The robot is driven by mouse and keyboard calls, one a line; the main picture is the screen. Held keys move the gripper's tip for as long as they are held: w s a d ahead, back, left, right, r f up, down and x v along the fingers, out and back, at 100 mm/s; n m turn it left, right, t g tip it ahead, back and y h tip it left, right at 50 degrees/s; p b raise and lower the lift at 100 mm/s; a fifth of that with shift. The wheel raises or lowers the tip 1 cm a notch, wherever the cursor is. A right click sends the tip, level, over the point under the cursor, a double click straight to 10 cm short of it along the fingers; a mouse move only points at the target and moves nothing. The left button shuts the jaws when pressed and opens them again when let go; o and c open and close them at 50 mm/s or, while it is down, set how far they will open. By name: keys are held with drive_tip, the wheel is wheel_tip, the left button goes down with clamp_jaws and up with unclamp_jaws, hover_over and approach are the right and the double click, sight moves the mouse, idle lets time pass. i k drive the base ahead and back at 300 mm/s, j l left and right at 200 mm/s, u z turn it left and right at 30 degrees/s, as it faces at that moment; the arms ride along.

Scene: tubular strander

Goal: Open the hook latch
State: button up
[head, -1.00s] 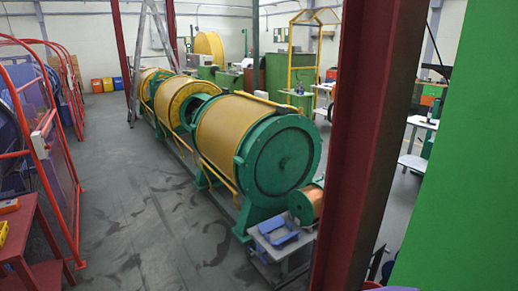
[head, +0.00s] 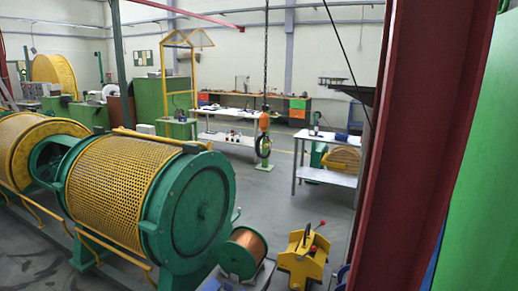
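I cannot make out a hook latch in this view. The tubular strander shows at the left, with a yellow mesh drum (head: 108,190) and a green round end plate (head: 200,205). A yellow rail (head: 160,137) runs along the top of the drum. Any latch on the machine is too small or hidden to tell. My gripper is not in view.
A red steel column (head: 425,150) stands close at the right, with a green panel (head: 485,170) beside it. A copper wire spool (head: 245,252) and a yellow device with a red-knobbed lever (head: 302,258) are at the front. Open grey floor (head: 285,200) lies beyond.

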sight(268, 145)
drive_tip(key=i+j, duration=1)
drive_tip(key=l+z, duration=0.05)
drive_tip(key=l, duration=0.05)
